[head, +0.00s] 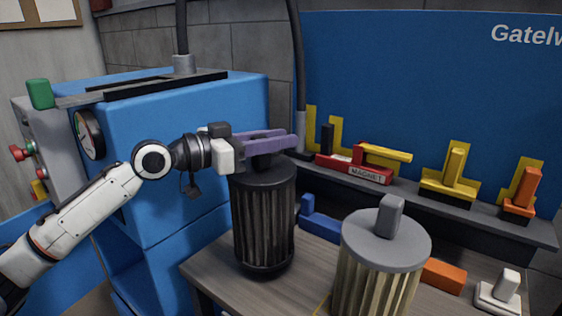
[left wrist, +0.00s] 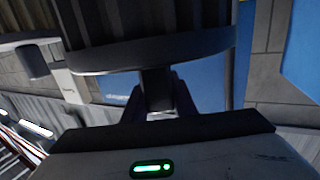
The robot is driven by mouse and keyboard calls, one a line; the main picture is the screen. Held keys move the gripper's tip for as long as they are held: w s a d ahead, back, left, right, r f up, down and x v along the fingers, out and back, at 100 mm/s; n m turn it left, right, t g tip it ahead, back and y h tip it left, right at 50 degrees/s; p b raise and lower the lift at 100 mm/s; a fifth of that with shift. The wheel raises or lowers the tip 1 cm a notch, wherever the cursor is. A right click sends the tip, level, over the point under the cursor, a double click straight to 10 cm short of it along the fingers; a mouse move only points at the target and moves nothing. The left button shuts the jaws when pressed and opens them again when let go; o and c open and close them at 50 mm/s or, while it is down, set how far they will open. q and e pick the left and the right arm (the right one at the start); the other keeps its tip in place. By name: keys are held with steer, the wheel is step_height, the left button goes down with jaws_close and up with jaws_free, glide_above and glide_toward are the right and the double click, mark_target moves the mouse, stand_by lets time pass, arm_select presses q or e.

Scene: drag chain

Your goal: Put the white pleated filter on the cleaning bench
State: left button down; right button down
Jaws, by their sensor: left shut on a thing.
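A filter with cream-white pleats and a grey cap (head: 386,240) stands on the wooden bench (head: 212,270) at the lower right, its bottom cut off by the frame. My left gripper (head: 275,142) has purple fingers and is shut on the top handle of a dark pleated filter (head: 264,220) with a black cap. The dark filter hangs or stands upright over the bench, left of the cream one; I cannot tell whether its base touches. In the left wrist view the fingers close around the handle (left wrist: 156,85) below the black cap (left wrist: 150,52). My right gripper is not in view.
A blue machine (head: 190,150) with a gauge (head: 89,134) stands at the left. A shelf at the back holds a red magnet block (head: 354,168), yellow holders (head: 449,178) and an orange piece (head: 523,192). Blue (head: 320,226), orange (head: 443,275) and white (head: 500,291) pieces lie below it.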

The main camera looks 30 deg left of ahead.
mark_target(277, 163)
arm_select(q)
steer(key=shift+f, duration=1.85)
steer(key=shift+f, duration=0.1)
steer(key=c, duration=1.5)
jaws_free()
steer(key=shift+f, duration=0.1)
steer(key=shift+o, duration=0.2)
